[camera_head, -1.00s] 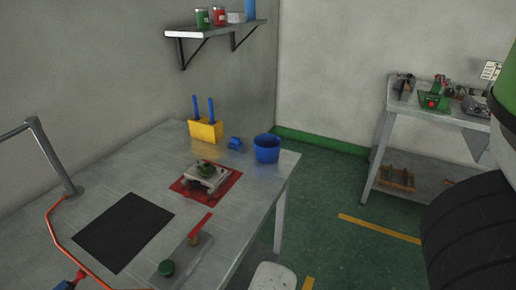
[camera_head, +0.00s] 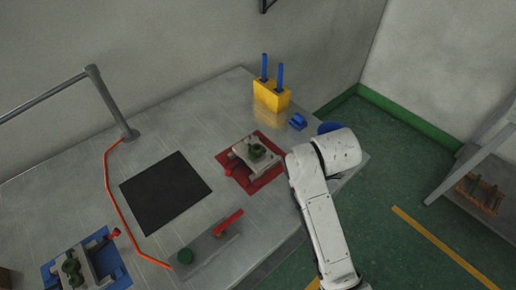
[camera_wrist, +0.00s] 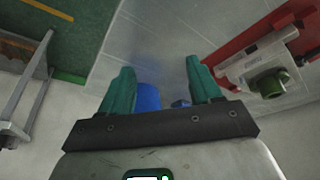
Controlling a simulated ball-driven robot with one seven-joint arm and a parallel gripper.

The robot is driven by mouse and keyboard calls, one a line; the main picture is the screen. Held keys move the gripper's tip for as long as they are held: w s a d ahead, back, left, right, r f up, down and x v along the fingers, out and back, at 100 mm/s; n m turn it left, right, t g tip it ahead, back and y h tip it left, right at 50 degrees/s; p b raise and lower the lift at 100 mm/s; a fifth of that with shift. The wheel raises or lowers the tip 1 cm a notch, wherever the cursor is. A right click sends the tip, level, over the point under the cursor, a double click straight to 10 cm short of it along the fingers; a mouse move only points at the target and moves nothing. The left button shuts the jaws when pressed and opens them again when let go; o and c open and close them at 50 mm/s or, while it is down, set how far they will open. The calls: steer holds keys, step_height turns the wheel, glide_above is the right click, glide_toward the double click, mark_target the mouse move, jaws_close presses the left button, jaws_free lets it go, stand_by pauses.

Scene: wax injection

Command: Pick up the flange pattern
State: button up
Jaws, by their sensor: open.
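Green round parts that could be the flange pattern sit in two clamped metal fixtures. One green part (camera_head: 256,151) is in the grey fixture on the red mat (camera_head: 262,183). The other (camera_head: 71,267) is in the fixture on the blue mat (camera_head: 52,271). I cannot tell for sure which is the flange pattern. In the wrist view, the green part (camera_wrist: 268,85) of the red-mat fixture is to the right of my gripper (camera_wrist: 159,66). My gripper is open, with dark green fingers apart and nothing held. In the head view my arm's end hides the gripper.
A yellow holder (camera_head: 271,96) with blue-handled tools, a small blue piece (camera_head: 298,121) and a partly hidden blue bucket (camera_head: 328,127) stand at the back. A black mat (camera_head: 165,190) is bare. A green cylinder (camera_head: 185,256) and red bar (camera_head: 228,222) lie in front. A rail stands left.

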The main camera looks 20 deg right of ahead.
steer(key=w+a+r+m+g, duration=0.1)
steer(key=w+a+r+m, duration=0.3)
steer(key=w, duration=0.5)
steer(key=m+g+y, duration=0.1)
steer(key=m+g, duration=0.1)
steer(key=m, duration=0.1)
glide_toward(257, 145)
steer(key=f, duration=0.8)
steer(key=shift+s+d+f+p, duration=0.1)
steer(key=shift+d+f+p, duration=0.15)
steer(key=shift+d+p, duration=0.15)
steer(key=shift+a, duration=0.1)
steer(key=c, duration=1.1)
steer(key=shift+r, duration=0.1)
